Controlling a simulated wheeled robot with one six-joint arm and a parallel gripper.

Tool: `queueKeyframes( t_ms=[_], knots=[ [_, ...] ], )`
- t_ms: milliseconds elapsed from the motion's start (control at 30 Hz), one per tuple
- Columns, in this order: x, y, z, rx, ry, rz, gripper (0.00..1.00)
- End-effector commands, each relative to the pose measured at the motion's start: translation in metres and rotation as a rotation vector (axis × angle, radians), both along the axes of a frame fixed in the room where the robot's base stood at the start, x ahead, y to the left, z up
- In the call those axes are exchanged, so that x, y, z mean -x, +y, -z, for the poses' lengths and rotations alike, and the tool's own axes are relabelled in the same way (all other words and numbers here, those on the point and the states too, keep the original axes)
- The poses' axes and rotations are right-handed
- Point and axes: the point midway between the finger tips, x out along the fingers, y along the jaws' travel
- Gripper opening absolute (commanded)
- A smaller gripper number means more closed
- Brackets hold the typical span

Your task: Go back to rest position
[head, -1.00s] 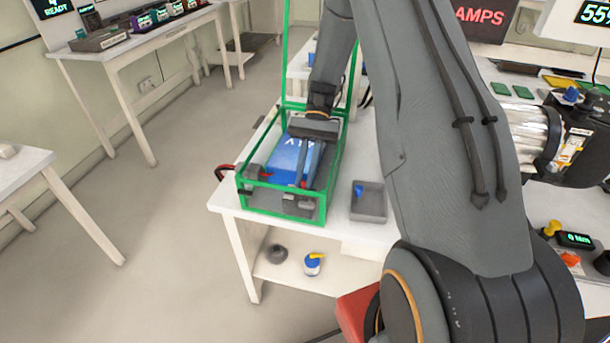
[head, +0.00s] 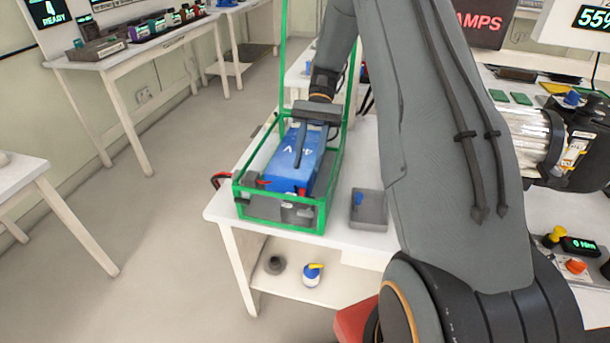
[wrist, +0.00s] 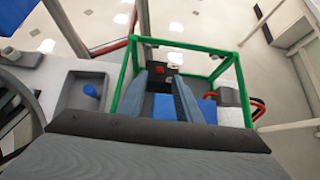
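My gripper (head: 304,148) hangs fingers-down over a green open frame (head: 322,205) on a white table. In the wrist view, its two fingers (wrist: 160,82) stand apart with nothing held between them. A blue box (head: 285,171) with white marks on its top lies inside the frame, below the fingers. It also shows in the wrist view (wrist: 207,107), partly hidden by the fingers. I cannot tell whether the fingertips touch the box. The green frame surrounds the fingers in the wrist view (wrist: 195,46).
A grey tray (head: 378,218) with a small blue item stands right of the frame. A shelf below holds a white-and-blue bottle (head: 311,277). Open floor (head: 150,240) lies to the left; a motor-like machine (head: 580,140) stands right.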

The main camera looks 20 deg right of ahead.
Motion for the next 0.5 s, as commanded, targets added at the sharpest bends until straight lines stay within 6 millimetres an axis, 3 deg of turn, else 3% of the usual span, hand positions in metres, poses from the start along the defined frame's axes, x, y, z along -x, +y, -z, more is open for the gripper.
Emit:
queueKeyframes(
  t_ms=[500],
  knots=[
    [-0.008, -0.006, -0.0087, -0.001, 0.001, 0.0, 0.31]
  ],
)
